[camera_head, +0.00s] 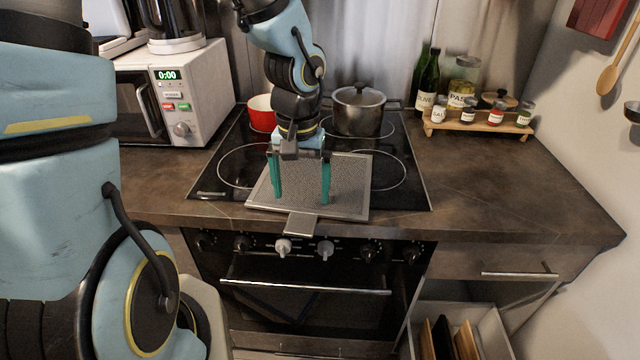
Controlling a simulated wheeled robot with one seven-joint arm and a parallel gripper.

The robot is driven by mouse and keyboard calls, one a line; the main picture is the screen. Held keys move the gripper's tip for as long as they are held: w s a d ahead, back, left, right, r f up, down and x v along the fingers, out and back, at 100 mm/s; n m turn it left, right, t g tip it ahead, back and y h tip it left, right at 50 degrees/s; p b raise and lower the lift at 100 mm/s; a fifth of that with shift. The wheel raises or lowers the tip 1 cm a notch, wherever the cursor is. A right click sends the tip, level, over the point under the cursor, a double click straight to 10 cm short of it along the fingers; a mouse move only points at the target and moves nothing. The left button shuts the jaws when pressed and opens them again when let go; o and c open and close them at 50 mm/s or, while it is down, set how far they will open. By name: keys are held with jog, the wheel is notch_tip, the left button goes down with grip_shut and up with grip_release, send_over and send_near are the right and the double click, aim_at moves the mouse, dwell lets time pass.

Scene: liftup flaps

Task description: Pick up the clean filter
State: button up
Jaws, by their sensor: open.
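The clean filter (346,190) is a flat grey mesh panel with a pale metal frame. It lies on the front part of the black cooktop, and a small metal tab (302,223) sticks out from its front edge over the counter edge. My gripper (299,198) points down over the filter, with its two green fingers spread wide apart. Nothing shows between the fingers except the filter's surface behind them. I cannot tell whether the fingertips touch the filter. My arm hides part of the filter's back edge.
A steel pot (359,112) and a red bowl (262,113) stand behind the filter. A microwave (172,95) is at the left. A wooden spice rack (478,128) is at the back right. The right counter (500,185) is clear. An open drawer (485,325) is below right.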

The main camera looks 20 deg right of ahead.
aim_at(301, 222)
notch_tip(301, 222, down, 6)
jog(key=shift+s+a+r, duration=0.1)
jog(key=shift+a, duration=0.05)
jog(key=shift+f, duration=0.35)
jog(key=shift+f+b, duration=0.25)
jog(key=shift+b, duration=0.15)
dwell(0.5)
jog(key=c, duration=1.5)
